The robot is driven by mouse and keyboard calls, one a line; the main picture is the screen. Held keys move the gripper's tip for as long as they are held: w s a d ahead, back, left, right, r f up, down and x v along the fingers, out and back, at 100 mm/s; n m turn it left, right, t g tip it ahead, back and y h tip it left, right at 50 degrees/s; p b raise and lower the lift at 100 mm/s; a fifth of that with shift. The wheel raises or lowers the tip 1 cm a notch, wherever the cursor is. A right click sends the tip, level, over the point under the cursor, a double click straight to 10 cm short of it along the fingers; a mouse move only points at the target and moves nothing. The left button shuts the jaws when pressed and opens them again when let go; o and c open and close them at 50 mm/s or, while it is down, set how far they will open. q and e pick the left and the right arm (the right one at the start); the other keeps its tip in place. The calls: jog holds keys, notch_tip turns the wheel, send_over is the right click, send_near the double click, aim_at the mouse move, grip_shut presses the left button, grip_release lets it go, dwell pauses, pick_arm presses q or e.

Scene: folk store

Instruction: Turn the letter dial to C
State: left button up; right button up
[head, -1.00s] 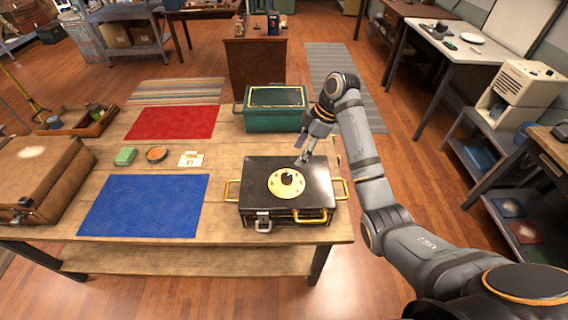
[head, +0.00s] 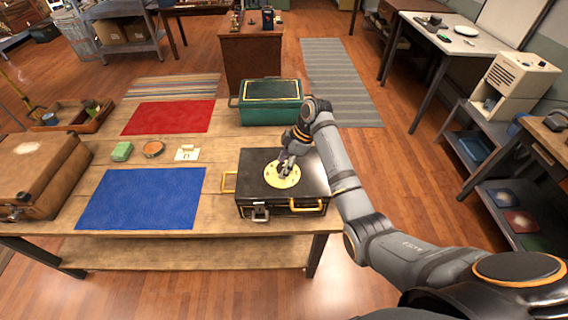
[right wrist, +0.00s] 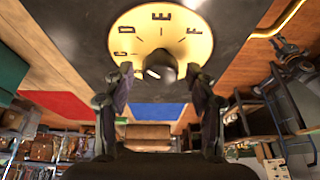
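The letter dial (head: 269,181) is a round gold plate on top of a black case (head: 311,178) with brass handles. In the right wrist view the dial (right wrist: 160,32) shows D, E and F, with a further letter at its left that looks like C or G. Its black knob (right wrist: 161,66) has a white mark; I cannot tell which letter it indicates. My right gripper (head: 286,170) is over the dial and hides the knob in the head view. In the right wrist view its fingers (right wrist: 159,73) are apart on either side of the knob, with gaps visible. My left gripper is not in view.
The case stands at the wooden table's right end. A green box (head: 271,102) is behind it. A small white card (head: 187,153), an orange-rimmed dish (head: 154,149) and a green block (head: 122,151) lie to the left. A blue mat (head: 142,198) leaves clear space there.

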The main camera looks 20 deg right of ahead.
jog(key=c, duration=1)
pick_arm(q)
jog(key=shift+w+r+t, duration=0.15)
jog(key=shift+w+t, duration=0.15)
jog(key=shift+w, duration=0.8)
pick_arm(e)
jog(key=shift+o, duration=0.2)
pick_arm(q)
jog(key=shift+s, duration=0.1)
pick_arm(e)
jog(key=shift+n, duration=0.3)
jog(key=shift+r+n+g, duration=0.1)
jog(key=shift+n+g, duration=0.2)
jog(key=shift+n, duration=0.3)
jog(key=shift+w+n+g, duration=0.1)
jog(key=shift+n+g, duration=0.2)
jog(key=shift+n, duration=0.5)
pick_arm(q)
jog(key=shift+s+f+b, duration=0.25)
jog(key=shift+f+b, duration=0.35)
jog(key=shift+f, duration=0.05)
pick_arm(e)
jog(key=n+g, duration=0.1)
jog(key=n, duration=0.1)
jog(key=n+g, duration=0.1)
jog(key=n, duration=0.2)
jog(key=shift+w, duration=0.15)
jog(key=shift+n, duration=0.3)
